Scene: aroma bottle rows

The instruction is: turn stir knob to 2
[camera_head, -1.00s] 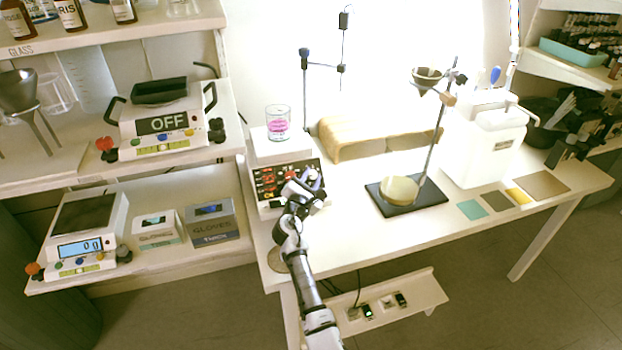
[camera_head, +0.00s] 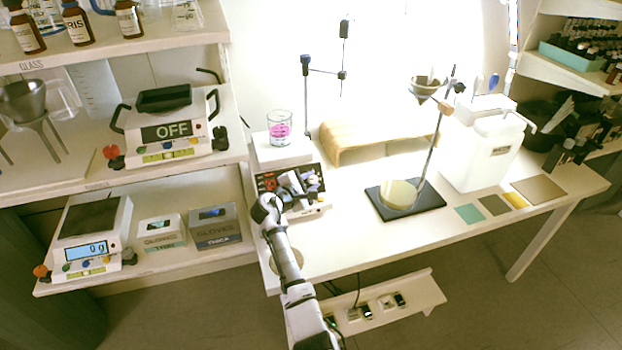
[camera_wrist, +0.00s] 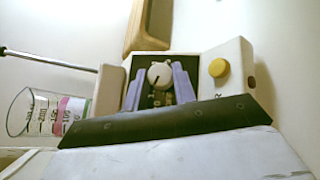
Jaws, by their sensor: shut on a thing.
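The stirrer (camera_head: 298,207) is a white box with a dark front panel at the left end of the white table. Its white stir knob (camera_wrist: 159,74) shows in the wrist view with a dark pointer line; the number it points at is too small to read. My gripper (camera_wrist: 160,80) has its lavender fingers on either side of the knob and is shut on it. In the head view my gripper (camera_head: 310,183) covers the panel's right part. A beaker with pink liquid (camera_head: 279,129) stands on top of the stirrer; it also shows in the wrist view (camera_wrist: 46,113).
A yellow button (camera_wrist: 218,67) is beside the knob. A wooden stand (camera_head: 378,135) is behind the stirrer. A ring stand on a black base (camera_head: 415,205) and a white canister (camera_head: 482,155) are further right. Shelves with scales (camera_head: 92,235) are on the left.

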